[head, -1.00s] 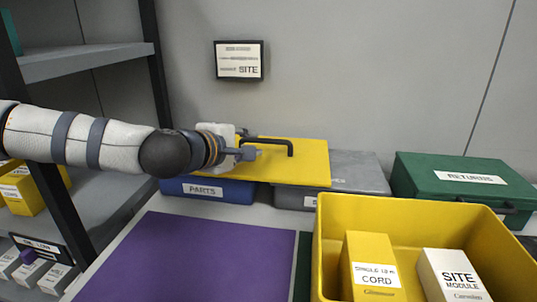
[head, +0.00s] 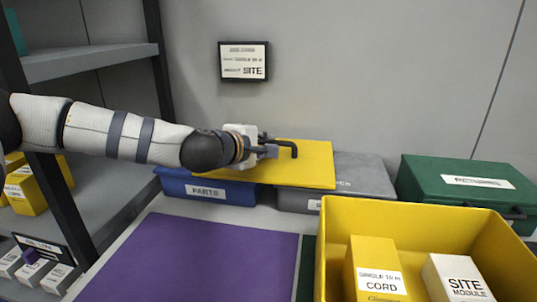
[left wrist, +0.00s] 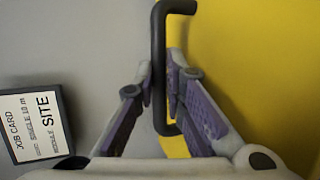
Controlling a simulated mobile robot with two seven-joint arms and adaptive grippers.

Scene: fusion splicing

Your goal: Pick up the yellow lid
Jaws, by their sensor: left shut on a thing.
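The yellow lid (head: 308,168) is a flat panel with a black bar handle (head: 282,145), resting across the tops of the blue PARTS box (head: 208,190) and the grey box (head: 345,173). My left gripper (head: 268,150) is at the handle. In the left wrist view, the fingers of my left gripper (left wrist: 168,88) are closed on the black handle (left wrist: 158,60) from both sides, with the yellow lid (left wrist: 250,60) behind. My right gripper is in neither view.
A yellow bin (head: 425,222) holding a CORD box (head: 376,268) and a SITE MODULE box (head: 457,280) stands at front right. A green RETURNS case (head: 465,205) is at the right. The purple mat (head: 190,260) is bare. Shelving (head: 85,60) stands at left; a job card (head: 243,62) hangs on the wall.

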